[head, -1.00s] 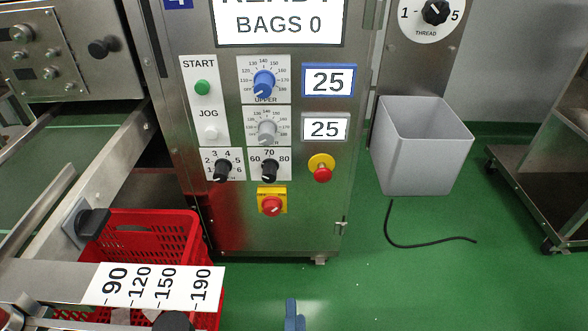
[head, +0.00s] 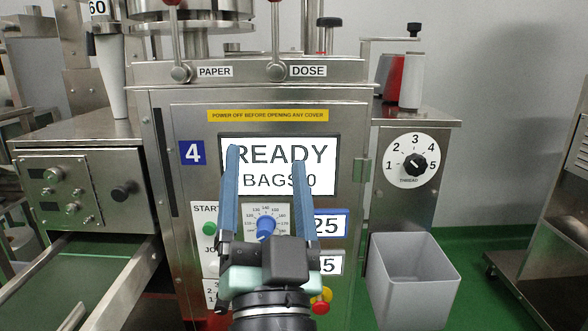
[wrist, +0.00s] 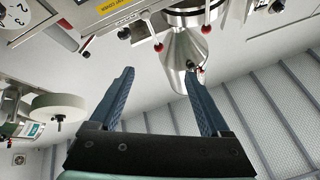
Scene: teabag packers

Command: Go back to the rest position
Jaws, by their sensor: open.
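My gripper (head: 268,185) is open and empty, its two blue fingers pointing up in front of the machine's display (head: 324,178) in the head view. The fingers and palm cover parts of the display, the dials and the START label. In the wrist view my gripper (wrist: 160,95) also shows spread fingers with nothing between them. The machine (head: 345,95) is a steel cabinet marked 4, and its display reads READY and BAGS 0.
A blue UPPER dial (head: 266,226) and a green START button (head: 209,228) sit close by the gripper. The THREAD dial (head: 413,164) is to the right. A grey bin (head: 420,285) stands at lower right. A conveyor (head: 70,275) is at left. Levers (head: 277,70) stand on top.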

